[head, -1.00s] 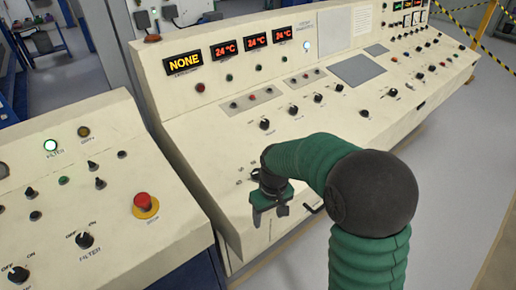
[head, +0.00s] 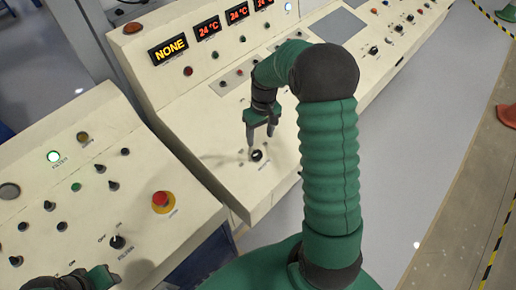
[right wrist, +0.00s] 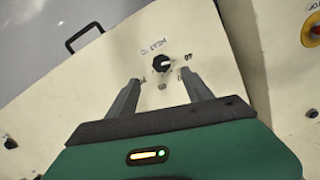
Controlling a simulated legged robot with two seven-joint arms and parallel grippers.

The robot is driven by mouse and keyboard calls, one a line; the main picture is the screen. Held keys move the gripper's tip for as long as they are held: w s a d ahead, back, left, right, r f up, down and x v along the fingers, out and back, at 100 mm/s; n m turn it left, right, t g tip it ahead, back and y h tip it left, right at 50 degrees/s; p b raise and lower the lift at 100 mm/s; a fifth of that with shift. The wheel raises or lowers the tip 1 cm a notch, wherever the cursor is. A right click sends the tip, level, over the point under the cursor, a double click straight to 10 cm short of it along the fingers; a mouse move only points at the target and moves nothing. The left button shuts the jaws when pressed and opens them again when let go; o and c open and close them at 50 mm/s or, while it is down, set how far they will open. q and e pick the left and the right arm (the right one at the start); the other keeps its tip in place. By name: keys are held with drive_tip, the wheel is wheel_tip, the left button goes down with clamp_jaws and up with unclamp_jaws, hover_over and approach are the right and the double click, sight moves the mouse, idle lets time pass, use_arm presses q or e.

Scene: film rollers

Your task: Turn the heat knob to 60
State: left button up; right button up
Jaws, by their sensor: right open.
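A black knob with a white pointer mark (head: 257,155) sits on the lower left of the cream console's sloped panel, and it also shows in the right wrist view (right wrist: 162,63). A label and scale marks surround it; they appear upside down in the wrist view and are hard to read. My right gripper (head: 262,137) points down just above the knob. In the wrist view its two fingers (right wrist: 160,82) are apart, a little short of the knob, with nothing between them. My left gripper (head: 78,280) shows only partly at the bottom left edge; its jaws are unclear.
The console displays read NONE (head: 169,49) and 24 °C (head: 207,28). Several other knobs and buttons line the panels. A red emergency button (head: 162,200) sits on the left console. A black handle (right wrist: 84,38) sticks out at the panel's edge. Open floor lies to the right.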

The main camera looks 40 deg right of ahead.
sight(257, 153)
drive_tip(key=f, duration=0.6)
drive_tip(key=w+f, duration=0.1)
drive_tip(key=f, duration=0.2)
drive_tip(key=shift+a+f+p, duration=0.2)
drive_tip(key=shift+a+p, duration=0.1)
drive_tip(key=shift+a, duration=0.05)
drive_tip(key=shift+s+d+f, duration=0.2)
drive_tip(key=shift+f, duration=0.15)
drive_tip(key=shift+w+a, duration=0.15)
drive_tip(key=shift+a, duration=0.1)
drive_tip(key=c, duration=0.5)
drive_tip(key=shift+c, duration=1.2)
drive_tip(key=shift+d, duration=0.1)
clamp_jaws()
use_arm(q)
drive_tip(key=shift+w+a+r, duration=0.1)
drive_tip(key=shift+w+r, duration=0.1)
drive_tip(key=shift+w, duration=0.15)
